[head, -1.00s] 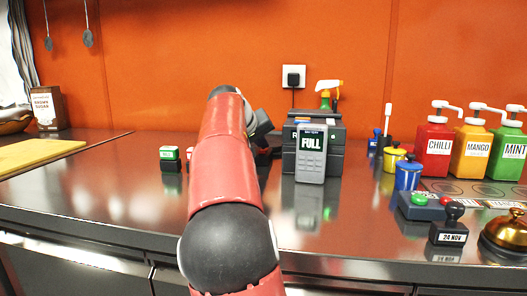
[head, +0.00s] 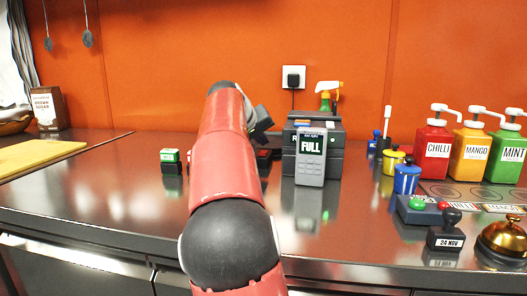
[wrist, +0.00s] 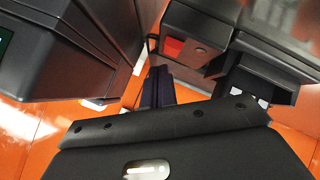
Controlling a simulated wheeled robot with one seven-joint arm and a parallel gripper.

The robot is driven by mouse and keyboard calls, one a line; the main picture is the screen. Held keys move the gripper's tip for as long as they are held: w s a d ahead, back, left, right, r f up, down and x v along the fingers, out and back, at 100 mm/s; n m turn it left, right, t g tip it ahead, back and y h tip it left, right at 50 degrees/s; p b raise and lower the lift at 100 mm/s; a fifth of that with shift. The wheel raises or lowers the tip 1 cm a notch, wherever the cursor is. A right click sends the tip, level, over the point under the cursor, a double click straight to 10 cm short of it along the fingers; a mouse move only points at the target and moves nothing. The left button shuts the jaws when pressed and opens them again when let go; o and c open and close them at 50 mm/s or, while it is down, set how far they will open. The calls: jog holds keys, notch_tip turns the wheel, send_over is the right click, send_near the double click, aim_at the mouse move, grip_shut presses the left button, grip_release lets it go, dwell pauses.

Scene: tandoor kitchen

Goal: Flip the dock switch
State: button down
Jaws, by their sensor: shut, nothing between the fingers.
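The dock (head: 333,161) is a dark grey box on the counter, with a grey handheld device (head: 311,168) reading FULL in front of it. In the wrist view a large dark housing (wrist: 70,60) with a bit of green screen fills the upper left. A red switch-like part (wrist: 172,48) shows on a dark body at upper centre; I cannot tell whether it is the dock switch. My gripper (wrist: 158,85) is shut and empty, its fingers just below the red part in that picture. Contact cannot be told.
A wall socket (head: 293,77) with a black plug and a spray bottle (head: 325,102) are behind the dock. Green-topped stamps (head: 170,160) stand left of my arm. Sauce pumps, pots and a bell (head: 503,238) crowd the right. The left counter front is clear.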

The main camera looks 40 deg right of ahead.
aim_at(261, 154)
notch_tip(261, 154, up, 2)
jog(key=shift+s+a+r+p, duration=0.1)
jog(key=shift+r+p, duration=0.1)
jog(key=shift+p, duration=0.55)
jog(key=shift+s+a+r, duration=0.1)
jog(key=shift+r, duration=1)
jog(key=shift+a, duration=0.1)
